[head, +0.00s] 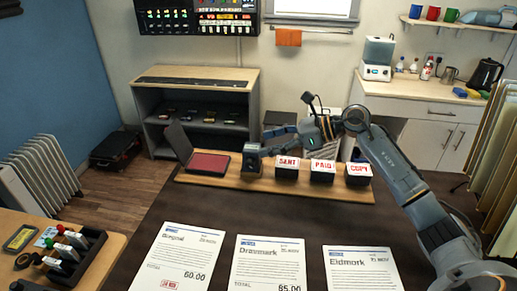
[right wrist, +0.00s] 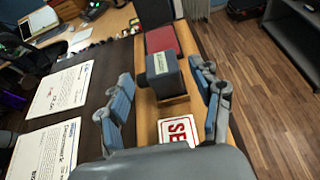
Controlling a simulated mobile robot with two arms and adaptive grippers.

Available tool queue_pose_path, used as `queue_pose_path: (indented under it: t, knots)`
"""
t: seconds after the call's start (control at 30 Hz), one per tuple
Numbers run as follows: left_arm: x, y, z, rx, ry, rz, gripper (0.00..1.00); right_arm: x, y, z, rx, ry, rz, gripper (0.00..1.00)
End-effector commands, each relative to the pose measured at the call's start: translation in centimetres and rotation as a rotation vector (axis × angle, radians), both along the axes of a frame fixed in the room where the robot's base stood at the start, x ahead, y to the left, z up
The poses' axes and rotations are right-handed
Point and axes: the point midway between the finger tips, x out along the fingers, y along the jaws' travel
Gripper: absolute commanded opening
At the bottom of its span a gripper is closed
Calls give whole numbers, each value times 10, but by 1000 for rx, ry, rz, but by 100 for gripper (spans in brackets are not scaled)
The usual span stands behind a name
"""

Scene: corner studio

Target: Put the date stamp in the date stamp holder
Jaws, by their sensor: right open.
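A dark block-shaped stamp with a pale label, which looks like the date stamp (head: 250,158), stands upright on the wooden stamp board (head: 225,185), between the red ink pad and the SENT stamp. It also shows in the right wrist view (right wrist: 165,77). My right gripper (head: 264,143) is open and empty. Its fingers lie to either side of the dark stamp, reaching toward it from the SENT side; I see no contact. I cannot tell which part is the date stamp holder; bare wood shows beside the stamp. My left gripper is not in view.
The SENT (head: 287,167), PAID (head: 322,171) and COPY (head: 358,173) stamps stand in a row to the right. An open red ink pad (head: 208,163) is at left. Three papers lie in front. A rack with handled stamps (head: 75,258) stands on the left table.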

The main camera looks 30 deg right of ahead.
Motion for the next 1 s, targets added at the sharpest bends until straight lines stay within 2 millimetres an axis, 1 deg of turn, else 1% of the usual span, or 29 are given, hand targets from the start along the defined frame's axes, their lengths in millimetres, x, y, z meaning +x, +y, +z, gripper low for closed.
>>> queue_pose_path:
  t: [0.03,0.1,0.3,0.4,0.6,1.0]
  knots:
    - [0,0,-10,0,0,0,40,-7,-11,-2,-5,0,-3,65]
    - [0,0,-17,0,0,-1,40,-16,-22,5,-6,-1,-3,65]
    - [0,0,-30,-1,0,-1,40,-36,-48,20,-2,1,-2,65]
    - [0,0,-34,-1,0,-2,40,-43,-56,26,0,1,-1,65]
    - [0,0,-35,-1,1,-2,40,-47,-61,31,0,0,1,65]
    - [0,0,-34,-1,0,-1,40,-47,-60,32,1,-1,0,65]
